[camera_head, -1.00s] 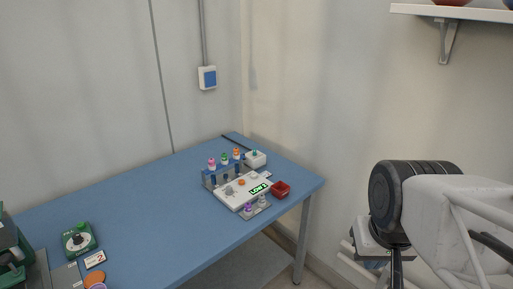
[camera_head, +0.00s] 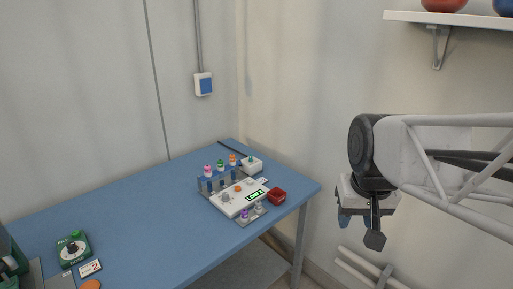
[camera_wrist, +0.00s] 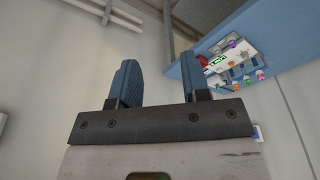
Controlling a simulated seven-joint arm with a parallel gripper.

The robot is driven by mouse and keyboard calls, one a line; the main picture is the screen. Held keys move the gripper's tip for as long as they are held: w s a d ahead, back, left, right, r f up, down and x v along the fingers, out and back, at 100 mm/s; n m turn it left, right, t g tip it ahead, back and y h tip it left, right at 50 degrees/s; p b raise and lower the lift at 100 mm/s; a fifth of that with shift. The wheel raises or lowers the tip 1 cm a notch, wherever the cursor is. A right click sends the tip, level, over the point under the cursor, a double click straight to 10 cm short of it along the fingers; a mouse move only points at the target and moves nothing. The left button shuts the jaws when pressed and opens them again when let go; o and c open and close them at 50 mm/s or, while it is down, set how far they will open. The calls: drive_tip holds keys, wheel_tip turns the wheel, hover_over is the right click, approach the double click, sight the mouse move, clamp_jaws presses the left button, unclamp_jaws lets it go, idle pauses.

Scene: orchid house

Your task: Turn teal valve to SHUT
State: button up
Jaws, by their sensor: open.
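A small white box with a teal-green knob (camera_head: 251,162) stands at the back right of the blue table; it may be the teal valve, but its marking is too small to read. No SHUT label is readable. My gripper (camera_head: 359,226) is off the table's right end, apart from everything on it, fingers pointing down. In the wrist view my gripper (camera_wrist: 158,75) shows two blue-grey fingers spread apart with nothing between them.
Beside the box are a white panel (camera_head: 229,204) with a "LOW 2" display, a rack of coloured-cap vials (camera_head: 208,184) and a red bin (camera_head: 277,196). A green dial box (camera_head: 73,250) stands at left. The middle of the table (camera_head: 150,220) is clear. A wall shelf (camera_head: 470,20) is above right.

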drive_tip(key=w+a+r, duration=0.2)
drive_tip(key=w, duration=0.7)
drive_tip(key=w+a+r, duration=0.1)
drive_tip(key=w+r, duration=0.1)
drive_tip(key=w, duration=0.8)
drive_tip(key=g, duration=0.2)
hover_over(251, 155)
drive_tip(key=f, duration=2.1)
drive_tip(key=shift+s+d+f, duration=0.1)
drive_tip(key=shift+s+f, duration=0.15)
drive_tip(key=shift+s, duration=0.15)
drive_tip(key=shift+w+a+f, duration=0.2)
drive_tip(key=shift+w+f, duration=0.05)
drive_tip(key=shift+f, duration=0.1)
drive_tip(key=shift+f, duration=3.9)
clamp_jaws()
